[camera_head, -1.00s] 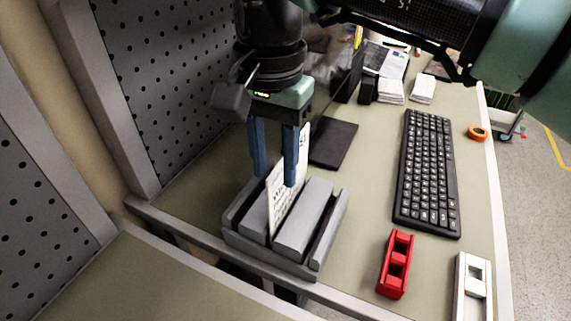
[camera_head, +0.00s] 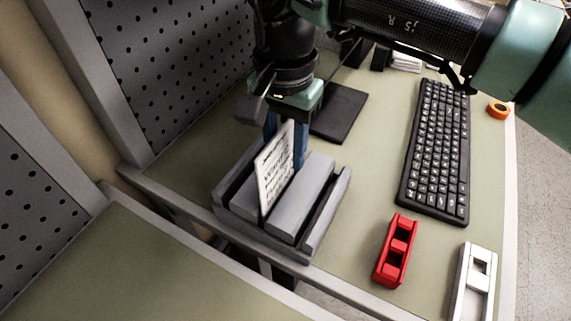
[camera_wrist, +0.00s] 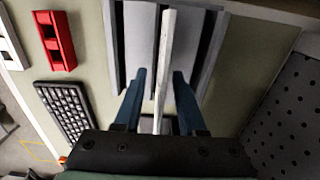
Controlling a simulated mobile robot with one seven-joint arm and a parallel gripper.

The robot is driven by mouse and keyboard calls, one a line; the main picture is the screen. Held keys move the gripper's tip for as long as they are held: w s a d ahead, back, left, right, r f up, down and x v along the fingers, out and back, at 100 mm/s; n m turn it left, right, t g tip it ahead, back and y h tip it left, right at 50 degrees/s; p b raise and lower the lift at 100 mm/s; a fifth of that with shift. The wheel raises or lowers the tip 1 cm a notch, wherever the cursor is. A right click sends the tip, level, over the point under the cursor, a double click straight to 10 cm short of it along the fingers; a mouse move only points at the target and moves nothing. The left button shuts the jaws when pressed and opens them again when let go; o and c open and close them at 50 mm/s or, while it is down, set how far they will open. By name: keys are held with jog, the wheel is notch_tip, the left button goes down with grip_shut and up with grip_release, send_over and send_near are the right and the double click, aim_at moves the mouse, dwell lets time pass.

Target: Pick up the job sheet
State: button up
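The job sheet (camera_head: 275,168) is a white printed card standing upright, slightly tilted, in a slot of the grey slotted holder (camera_head: 318,222). My gripper (camera_head: 286,150) is behind the sheet in the head view, its blue fingers partly hidden by it. In the wrist view the sheet (camera_wrist: 166,70) shows edge-on as a pale strip between the two fingers of my gripper (camera_wrist: 160,85). The fingers are open, with a gap on each side of the sheet. The holder (camera_wrist: 135,45) lies beyond the fingertips.
A red holder (camera_head: 396,250) and a white holder (camera_head: 474,283) stand at the right front. A black keyboard (camera_head: 437,150) lies to the right, and a dark pad (camera_head: 340,112) lies behind the slotted holder. A perforated panel (camera_head: 175,70) rises on the left. An orange ring (camera_head: 498,110) lies near the right edge.

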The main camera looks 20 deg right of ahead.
jog(key=shift+f, duration=0.15)
grip_shut()
dwell(0.4)
